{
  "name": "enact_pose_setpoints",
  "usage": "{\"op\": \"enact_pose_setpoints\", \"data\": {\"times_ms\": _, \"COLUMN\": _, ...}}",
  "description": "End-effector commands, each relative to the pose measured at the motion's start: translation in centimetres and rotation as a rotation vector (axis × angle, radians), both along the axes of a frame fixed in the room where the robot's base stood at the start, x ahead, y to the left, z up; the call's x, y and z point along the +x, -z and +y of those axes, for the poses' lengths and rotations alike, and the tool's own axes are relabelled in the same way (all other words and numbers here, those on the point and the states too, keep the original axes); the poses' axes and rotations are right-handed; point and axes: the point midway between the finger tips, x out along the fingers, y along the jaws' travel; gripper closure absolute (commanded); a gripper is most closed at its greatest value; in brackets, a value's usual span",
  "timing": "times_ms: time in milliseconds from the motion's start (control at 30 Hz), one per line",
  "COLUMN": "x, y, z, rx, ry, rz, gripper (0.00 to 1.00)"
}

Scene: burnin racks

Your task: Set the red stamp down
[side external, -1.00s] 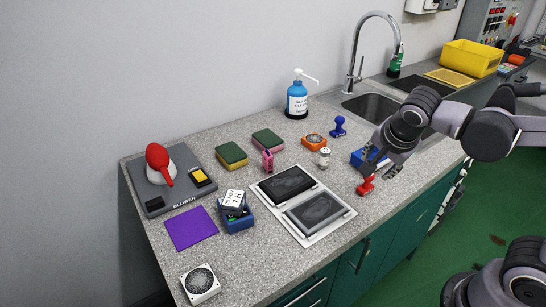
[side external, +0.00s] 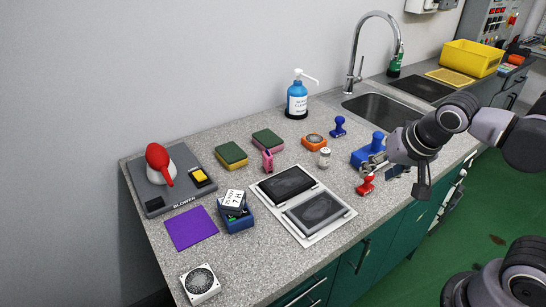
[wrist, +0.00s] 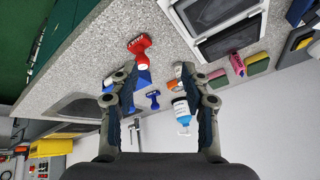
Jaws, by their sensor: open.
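The red stamp (side external: 366,187) stands on the grey speckled counter, to the right of the double ink pad (side external: 318,212) and in front of a blue block (side external: 362,157). It also shows in the wrist view (wrist: 139,45), near the top, beyond the left fingertip. My gripper (side external: 386,166) is open and empty, above and to the right of the stamp in the side view. In the wrist view my gripper's fingers (wrist: 160,75) are spread wide with nothing between them. The stamp looks free of both fingers.
A blue knob (side external: 378,140) rises at the blue block, close behind my gripper. The counter's front edge is close to the red stamp.

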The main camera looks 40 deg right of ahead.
Motion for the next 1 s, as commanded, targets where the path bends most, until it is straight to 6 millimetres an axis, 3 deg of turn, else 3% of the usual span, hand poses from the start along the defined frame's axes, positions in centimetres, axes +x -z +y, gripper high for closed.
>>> {"op": "enact_pose_setpoints", "data": {"times_ms": 200, "x": -0.23, "y": 0.96, "z": 0.51, "rx": -0.117, "ry": -0.357, "rz": -0.040, "gripper": 0.53}}
{"op": "enact_pose_setpoints", "data": {"times_ms": 400, "x": -0.18, "y": 1.23, "z": 0.79, "rx": -0.201, "ry": -0.543, "rz": -0.076, "gripper": 0.53}}
{"op": "enact_pose_setpoints", "data": {"times_ms": 1000, "x": -0.15, "y": 1.25, "z": 0.84, "rx": -0.224, "ry": -0.585, "rz": -0.083, "gripper": 0.53}}
